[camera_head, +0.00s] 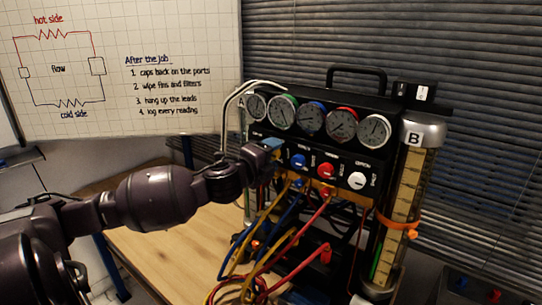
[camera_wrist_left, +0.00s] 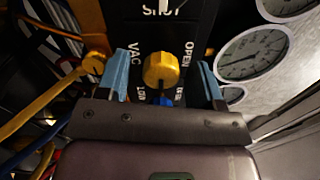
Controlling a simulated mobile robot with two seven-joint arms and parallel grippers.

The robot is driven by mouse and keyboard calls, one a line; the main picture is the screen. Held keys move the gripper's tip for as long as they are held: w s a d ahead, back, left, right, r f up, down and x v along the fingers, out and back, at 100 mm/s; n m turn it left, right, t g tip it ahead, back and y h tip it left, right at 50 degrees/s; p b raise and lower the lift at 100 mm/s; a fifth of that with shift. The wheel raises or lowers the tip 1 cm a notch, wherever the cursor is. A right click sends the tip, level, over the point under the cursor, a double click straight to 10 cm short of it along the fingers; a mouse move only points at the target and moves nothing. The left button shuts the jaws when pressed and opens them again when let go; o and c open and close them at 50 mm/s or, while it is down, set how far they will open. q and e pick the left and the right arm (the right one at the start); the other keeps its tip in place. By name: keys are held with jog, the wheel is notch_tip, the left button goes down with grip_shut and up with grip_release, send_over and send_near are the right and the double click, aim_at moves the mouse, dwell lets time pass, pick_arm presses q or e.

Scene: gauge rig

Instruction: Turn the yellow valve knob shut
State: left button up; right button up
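The yellow valve knob (camera_wrist_left: 161,70) shows in the left wrist view on a black panel, with "VAC", "OPEN" and "SHUT" lettering around it. My left gripper (camera_wrist_left: 165,82) has its two blue fingertips spread, one on each side of the knob, with a gap to each. The fingers do not touch the knob. In the head view my left gripper (camera_head: 272,146) is at the left end of the rig's knob row and hides most of the yellow knob. My right gripper is in neither view.
The gauge rig (camera_head: 345,153) has a row of dials (camera_head: 312,118), a blue knob (camera_head: 298,160), a red knob (camera_head: 326,170) and a white knob (camera_head: 357,180). Coloured hoses (camera_head: 275,235) hang below. Glass cylinder B (camera_head: 405,190) stands right. The wooden table (camera_head: 165,255) is clear at left.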

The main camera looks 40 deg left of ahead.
pick_arm(q)
jog(key=shift+s, duration=0.1)
jog(key=s+d+b, duration=0.1)
jog(key=s, duration=0.9)
jog(key=shift+s+b, duration=0.25)
jog(key=shift+b, duration=0.05)
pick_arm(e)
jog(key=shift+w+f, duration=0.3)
pick_arm(q)
jog(key=shift+d, duration=0.1)
dwell(0.4)
